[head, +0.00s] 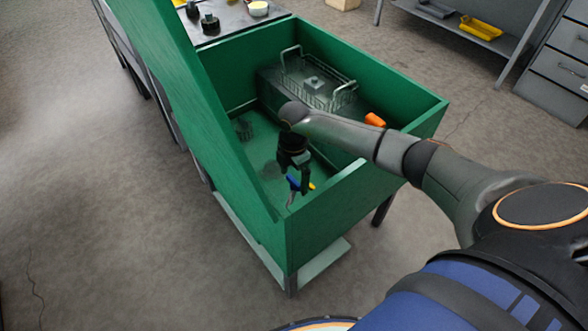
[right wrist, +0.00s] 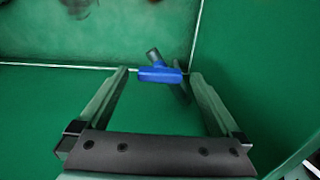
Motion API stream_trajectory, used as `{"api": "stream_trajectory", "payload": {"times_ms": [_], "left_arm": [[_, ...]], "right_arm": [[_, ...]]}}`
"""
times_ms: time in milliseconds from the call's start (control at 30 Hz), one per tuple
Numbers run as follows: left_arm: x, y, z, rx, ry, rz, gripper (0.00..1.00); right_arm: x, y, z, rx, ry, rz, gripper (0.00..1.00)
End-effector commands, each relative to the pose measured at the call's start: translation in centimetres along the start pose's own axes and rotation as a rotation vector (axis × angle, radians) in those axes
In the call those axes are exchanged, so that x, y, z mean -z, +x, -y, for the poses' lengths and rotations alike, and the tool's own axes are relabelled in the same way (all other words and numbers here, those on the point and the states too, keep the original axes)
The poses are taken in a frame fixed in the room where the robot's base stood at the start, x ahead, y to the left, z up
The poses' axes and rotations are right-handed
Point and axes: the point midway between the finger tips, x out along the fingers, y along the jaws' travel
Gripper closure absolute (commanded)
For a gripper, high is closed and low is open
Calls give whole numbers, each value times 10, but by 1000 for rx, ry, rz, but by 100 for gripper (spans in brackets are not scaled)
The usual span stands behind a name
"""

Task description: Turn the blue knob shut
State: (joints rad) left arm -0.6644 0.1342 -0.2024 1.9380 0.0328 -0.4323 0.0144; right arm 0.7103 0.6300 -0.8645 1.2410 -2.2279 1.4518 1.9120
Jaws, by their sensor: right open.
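The blue knob (right wrist: 160,74) is a short bar on a grey stem, low in a corner of the green tub. It lies crosswise between the fingertips of my right gripper (right wrist: 161,71) in the right wrist view, with a gap on both sides. In the head view the knob (head: 293,182) shows small and partly hidden beside my right gripper (head: 298,184), which points down inside the tub's near end. My right gripper is open and holds nothing. My left gripper is not in view.
The green tub (head: 360,196) has high walls close around my right gripper, and its raised green lid (head: 190,100) stands at left. A wire basket (head: 318,84) sits on a grey block inside. An orange object (head: 374,120) lies near the right wall.

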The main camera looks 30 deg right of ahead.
Motion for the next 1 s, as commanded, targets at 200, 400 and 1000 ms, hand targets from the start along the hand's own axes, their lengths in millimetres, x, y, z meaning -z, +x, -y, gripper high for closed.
{"api": "stream_trajectory", "payload": {"times_ms": [200, 400, 1000], "left_arm": [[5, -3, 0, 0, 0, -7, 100], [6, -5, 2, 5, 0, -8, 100], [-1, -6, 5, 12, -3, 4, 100]], "right_arm": [[-1, -34, -2, -7, 0, 0, 0], [-1, -78, -1, -6, -1, 2, 0], [-1, -124, 0, -1, 2, 1, 0]]}}
